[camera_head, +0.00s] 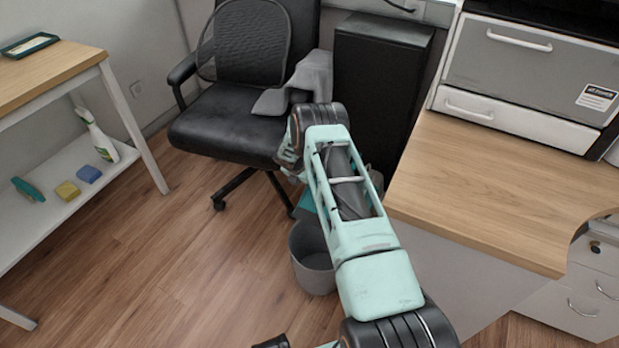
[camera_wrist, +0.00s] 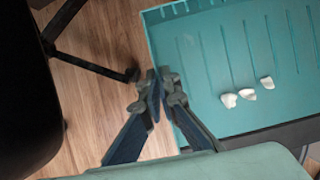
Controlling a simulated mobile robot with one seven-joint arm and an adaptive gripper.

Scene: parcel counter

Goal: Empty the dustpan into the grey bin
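The teal dustpan (camera_wrist: 215,60) fills the right of the wrist view, with three white scraps (camera_wrist: 248,95) lying on its ribbed floor. In the head view only a small teal part of it (camera_head: 307,201) shows beside my arm, just above the grey bin's rim; the rest is hidden. My gripper (camera_wrist: 158,80) has its fingertips drawn together at the dustpan's left side wall and appears shut on that wall. The grey bin (camera_head: 313,272) stands on the floor below my arm, its right side and most of its opening hidden.
A black office chair (camera_head: 226,127) with a grey cloth (camera_head: 297,83) stands behind and left of the bin. A wooden counter (camera_head: 490,190) is close on the right. A dark cabinet (camera_head: 374,85) stands behind. Open floor (camera_head: 170,270) lies to the left, before a shelf table (camera_head: 45,75).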

